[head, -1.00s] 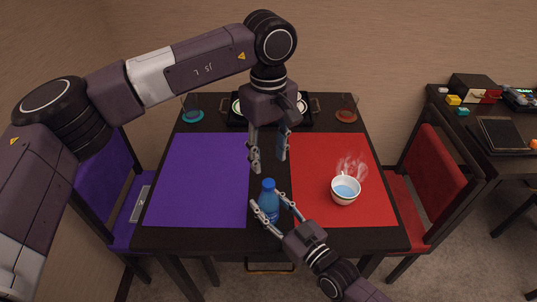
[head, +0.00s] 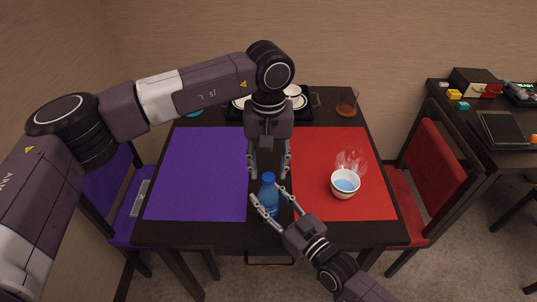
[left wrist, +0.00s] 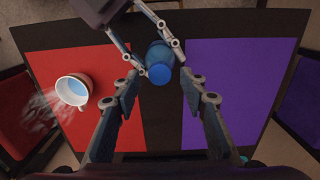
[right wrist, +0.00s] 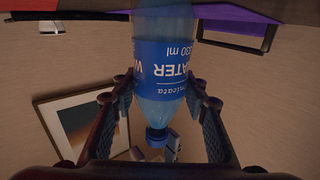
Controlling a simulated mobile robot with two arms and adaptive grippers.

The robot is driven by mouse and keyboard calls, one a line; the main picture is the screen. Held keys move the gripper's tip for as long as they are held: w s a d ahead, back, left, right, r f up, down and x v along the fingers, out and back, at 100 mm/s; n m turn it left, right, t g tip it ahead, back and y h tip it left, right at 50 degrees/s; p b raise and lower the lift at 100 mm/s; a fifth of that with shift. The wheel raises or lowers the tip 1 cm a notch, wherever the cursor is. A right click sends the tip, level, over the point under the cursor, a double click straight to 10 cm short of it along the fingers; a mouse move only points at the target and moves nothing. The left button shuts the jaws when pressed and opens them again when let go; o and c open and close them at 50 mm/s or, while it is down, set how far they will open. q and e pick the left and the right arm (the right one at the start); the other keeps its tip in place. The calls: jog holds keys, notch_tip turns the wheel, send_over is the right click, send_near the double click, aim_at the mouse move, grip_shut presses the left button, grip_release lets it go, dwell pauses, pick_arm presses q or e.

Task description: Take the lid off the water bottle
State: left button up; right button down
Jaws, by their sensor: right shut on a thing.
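The blue water bottle (head: 268,196) stands upright on the dark strip between the purple and red mats. Its blue lid (head: 268,179) is on top; the lid also shows in the left wrist view (left wrist: 160,74) and the right wrist view (right wrist: 157,137). My right gripper (head: 268,200) is shut on the bottle's body, one finger on each side, below the lid. My left gripper (head: 269,176) points down above and just behind the lid.
A steaming cup (head: 345,184) stands on the red mat (head: 320,150). The purple mat (head: 197,180) is bare. A tray (head: 314,112) with dishes and a glass (head: 346,105) are at the table's back. Chairs flank the table.

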pick_arm(q)
jog(key=shift+f, duration=0.9)
jog(key=shift+c, duration=0.3)
grip_shut()
